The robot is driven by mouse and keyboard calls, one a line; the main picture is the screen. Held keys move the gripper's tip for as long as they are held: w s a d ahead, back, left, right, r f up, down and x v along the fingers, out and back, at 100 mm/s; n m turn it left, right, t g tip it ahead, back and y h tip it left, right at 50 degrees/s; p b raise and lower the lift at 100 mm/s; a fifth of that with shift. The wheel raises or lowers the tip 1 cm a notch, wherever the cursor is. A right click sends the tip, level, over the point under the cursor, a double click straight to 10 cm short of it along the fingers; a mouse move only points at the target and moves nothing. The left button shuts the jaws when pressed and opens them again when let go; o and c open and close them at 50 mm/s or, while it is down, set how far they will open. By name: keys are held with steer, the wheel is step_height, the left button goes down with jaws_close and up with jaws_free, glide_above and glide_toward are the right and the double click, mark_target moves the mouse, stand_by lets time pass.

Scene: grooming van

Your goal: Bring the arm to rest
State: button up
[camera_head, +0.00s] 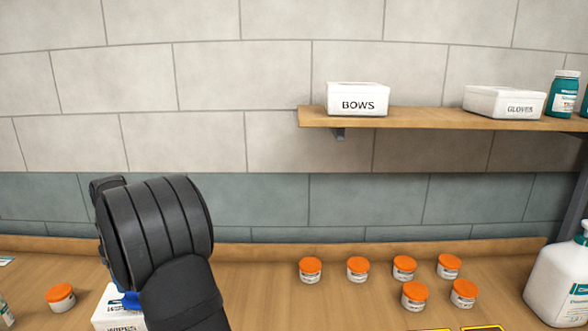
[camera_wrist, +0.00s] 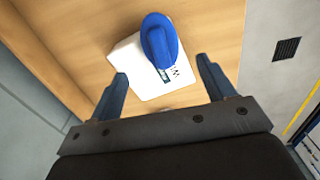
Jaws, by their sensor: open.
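My gripper shows in the wrist view (camera_wrist: 162,82) with its two dark blue fingers spread apart and nothing between them. Beyond the fingertips a white box marked "WIPES" (camera_wrist: 128,62) lies on the wooden counter (camera_wrist: 222,30), with a blue object (camera_wrist: 160,40) on top of it. In the head view my dark arm fills the lower left and hides the gripper's fingers. It also covers most of the wipes box (camera_head: 108,312), with only a bit of blue showing beside the arm.
Several orange-lidded jars (camera_head: 357,269) stand on the counter right of my arm, and one jar (camera_head: 60,298) stands at left. A white jug (camera_head: 560,275) is at far right. A wooden shelf (camera_head: 430,119) holds a "BOWS" box (camera_head: 357,101), a "GLOVES" box (camera_head: 503,103) and a teal bottle (camera_head: 563,95).

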step_height(320, 180, down, 9)
steer(key=shift+f, duration=0.1)
steer(key=r, duration=0.5)
steer(key=shift+w+d, duration=0.1)
steer(key=shift+d, duration=0.15)
steer(key=w+d+r, duration=0.2)
steer(key=d+r, duration=0.5)
steer(key=d, duration=0.4)
steer(key=s+a+f, duration=0.1)
steer(key=a+f, duration=0.1)
steer(key=a, duration=0.2)
steer(key=s+a+f, duration=0.2)
steer(key=a+f, duration=0.1)
steer(key=a, duration=0.2)
steer(key=s+a+f, duration=0.2)
steer(key=a, duration=0.2)
steer(key=shift+a+f, duration=0.3)
steer(key=shift+a, duration=0.05)
steer(key=shift+s+a+f, duration=0.1)
steer(key=shift+a+f, duration=0.3)
steer(key=shift+a, duration=0.05)
